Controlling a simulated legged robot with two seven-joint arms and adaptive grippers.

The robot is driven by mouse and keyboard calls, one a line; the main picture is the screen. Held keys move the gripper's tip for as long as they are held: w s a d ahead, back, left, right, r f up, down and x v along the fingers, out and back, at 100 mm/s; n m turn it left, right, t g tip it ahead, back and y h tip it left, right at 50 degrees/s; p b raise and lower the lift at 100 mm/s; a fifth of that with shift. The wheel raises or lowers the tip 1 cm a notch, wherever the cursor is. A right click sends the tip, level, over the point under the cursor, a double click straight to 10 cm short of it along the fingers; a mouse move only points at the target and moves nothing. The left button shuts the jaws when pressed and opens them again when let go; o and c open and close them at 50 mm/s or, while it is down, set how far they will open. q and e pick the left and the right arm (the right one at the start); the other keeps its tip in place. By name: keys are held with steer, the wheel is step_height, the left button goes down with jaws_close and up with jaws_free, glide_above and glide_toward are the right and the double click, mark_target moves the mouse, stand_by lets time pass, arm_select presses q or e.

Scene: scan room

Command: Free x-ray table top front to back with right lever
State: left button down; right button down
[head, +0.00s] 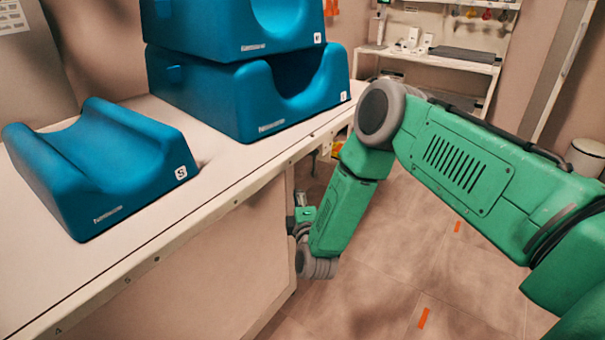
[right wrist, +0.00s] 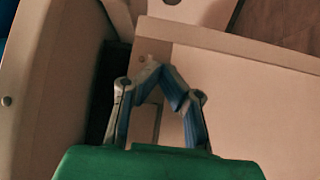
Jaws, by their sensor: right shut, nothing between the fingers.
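The x-ray table top (head: 225,185) is a long pale surface running from the lower left to the upper middle of the head view. Its metal side rail (head: 190,238) faces my right arm. My right arm reaches down beside the table's far end. My right gripper (head: 301,212) is low by the table's side, partly hidden by the arm. In the right wrist view the right gripper (right wrist: 168,72) has its fingertips together, with nothing held, in front of a pale panel (right wrist: 220,75). I cannot make out the right lever clearly. My left gripper is out of view.
Blue head-rest blocks stand on the table: one low block (head: 100,160) and a stack (head: 255,90). The table's side panel (head: 215,275) drops below the rail. Shelves (head: 440,60) and a white bin (head: 588,157) stand at the back. The floor (head: 400,265) beside the table is clear.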

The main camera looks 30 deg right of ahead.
mark_target(315, 164)
steer(key=f+b+x, duration=0.1)
steer(key=b+x, duration=0.2)
steer(key=x, duration=0.7)
steer(key=s+d, duration=0.2)
steer(key=d, duration=0.1)
steer(key=shift+s+d+r, duration=0.2)
steer(key=shift+s, duration=0.1)
steer(key=shift+r, duration=0.1)
